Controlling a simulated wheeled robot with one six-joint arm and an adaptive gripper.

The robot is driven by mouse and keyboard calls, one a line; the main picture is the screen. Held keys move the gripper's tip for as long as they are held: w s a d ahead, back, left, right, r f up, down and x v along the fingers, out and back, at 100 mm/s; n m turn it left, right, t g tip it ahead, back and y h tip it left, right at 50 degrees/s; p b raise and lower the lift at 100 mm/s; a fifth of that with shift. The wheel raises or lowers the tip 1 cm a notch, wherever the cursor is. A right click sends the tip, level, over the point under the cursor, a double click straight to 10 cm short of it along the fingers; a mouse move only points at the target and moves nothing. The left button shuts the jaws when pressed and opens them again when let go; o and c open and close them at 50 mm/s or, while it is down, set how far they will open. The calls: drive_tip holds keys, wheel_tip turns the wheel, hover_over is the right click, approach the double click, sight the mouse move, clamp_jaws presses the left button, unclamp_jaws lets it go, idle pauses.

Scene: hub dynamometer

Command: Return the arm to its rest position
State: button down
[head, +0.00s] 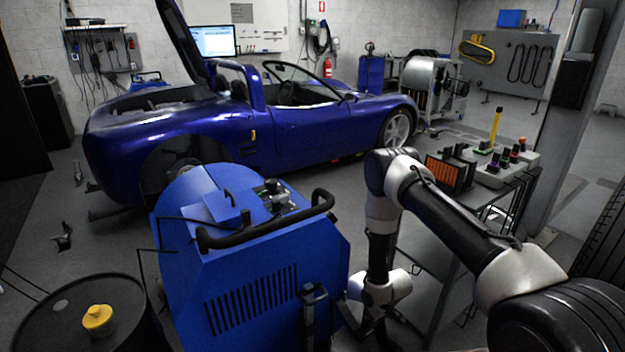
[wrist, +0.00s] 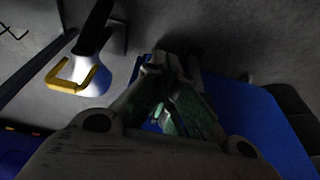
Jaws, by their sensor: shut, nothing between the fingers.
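My arm reaches in from the lower right of the head view, bends at a raised elbow and hangs down between the blue cabinet and the bench. In that view the end of the arm is low beside the cabinet's right side, and the fingertips cannot be made out. In the wrist view my gripper (wrist: 172,70) is shut and empty, with its greenish fingers close together. It points over the grey floor, beside a blue surface.
The blue cabinet (head: 255,262) with a black handle stands close left of the arm. A bench (head: 425,240) with an orange-black unit (head: 450,171) and a control box (head: 507,172) is on the right. A dark drum (head: 130,318) is front left; a blue car (head: 290,135) stands behind.

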drive_tip(key=s+d+r+m+g+h, duration=0.1)
drive_tip(key=s+d+r+g, duration=0.1)
drive_tip(key=s, duration=0.3)
drive_tip(key=s+d+r+g+h, duration=0.1)
drive_tip(key=s+d+r+g, duration=0.2)
drive_tip(key=s, duration=0.3)
drive_tip(key=s+d+r+m+g, duration=0.1)
drive_tip(key=s+d+r, duration=0.1)
drive_tip(key=r, duration=1.6)
drive_tip(key=s+d+r+m, duration=0.1)
drive_tip(key=s+r+m, duration=0.1)
drive_tip(key=r, duration=1.5)
drive_tip(key=s+d+r+m+t, duration=0.1)
drive_tip(key=s+r+t, duration=0.2)
drive_tip(key=r, duration=1)
drive_tip(key=s+d+r+t, duration=0.2)
drive_tip(key=s+r+t, duration=0.2)
drive_tip(key=s+r, duration=0.6)
wheel_tip(320, 180, up, 4)
drive_tip(key=shift+s+f+m+t, duration=0.1)
drive_tip(key=shift+s+m+t, duration=0.2)
drive_tip(key=shift+m, duration=0.1)
drive_tip(key=shift+d, duration=0.1)
